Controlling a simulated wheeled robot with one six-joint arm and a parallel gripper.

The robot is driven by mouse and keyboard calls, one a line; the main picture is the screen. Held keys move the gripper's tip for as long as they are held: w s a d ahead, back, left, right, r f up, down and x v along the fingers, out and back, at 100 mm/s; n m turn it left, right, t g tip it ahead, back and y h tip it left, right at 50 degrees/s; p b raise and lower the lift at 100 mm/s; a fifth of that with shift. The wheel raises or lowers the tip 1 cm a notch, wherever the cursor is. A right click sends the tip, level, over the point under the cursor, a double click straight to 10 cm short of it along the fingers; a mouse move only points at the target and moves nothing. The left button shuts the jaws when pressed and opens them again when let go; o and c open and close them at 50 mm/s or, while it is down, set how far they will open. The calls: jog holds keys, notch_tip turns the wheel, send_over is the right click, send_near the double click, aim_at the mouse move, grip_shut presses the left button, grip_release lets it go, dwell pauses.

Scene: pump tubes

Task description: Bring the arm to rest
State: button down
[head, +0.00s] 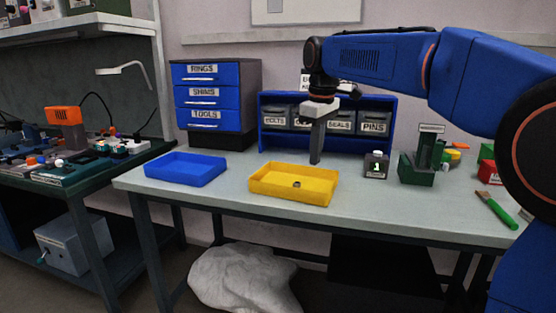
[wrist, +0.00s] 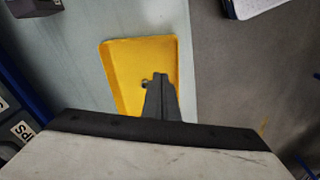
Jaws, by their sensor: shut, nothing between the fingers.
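My gripper (head: 315,160) is at the end of my blue arm, pointing down over the workbench just behind the yellow tray. Its fingers are shut with nothing between them. In the wrist view the shut fingers (wrist: 159,78) show in front of the yellow tray (wrist: 118,60). The yellow tray (head: 290,195) lies near the bench's front edge. A small dark metal part (head: 297,184) lies inside it and also shows in the wrist view (wrist: 145,84).
A blue tray (head: 185,170) lies left of the yellow one. A drawer cabinet (head: 213,100) and a bin rack (head: 262,130) stand behind. A dark bottle (head: 376,166), a green fixture (head: 417,170) and a green-handled brush (head: 497,210) are on the right.

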jog(key=s+d+f+m+t, duration=0.1)
jog(key=s+d+f+m, duration=0.2)
jog(key=s+d, duration=0.5)
jog(key=s+d+f+m+t, duration=0.1)
jog(key=s+d+f+m, duration=0.3)
jog(key=s+f, duration=0.6)
jog(key=s+d+f+m+t, duration=0.1)
jog(key=s+d+f+m, duration=0.2)
jog(key=s+d+f, duration=0.3)
jog(key=s+f, duration=0.4)
jog(key=s, duration=0.5)
jog(key=shift+s+d+f+m+t, duration=0.2)
jog(key=shift+s+d+m+t, duration=0.1)
jog(key=shift+s+d+m, duration=0.1)
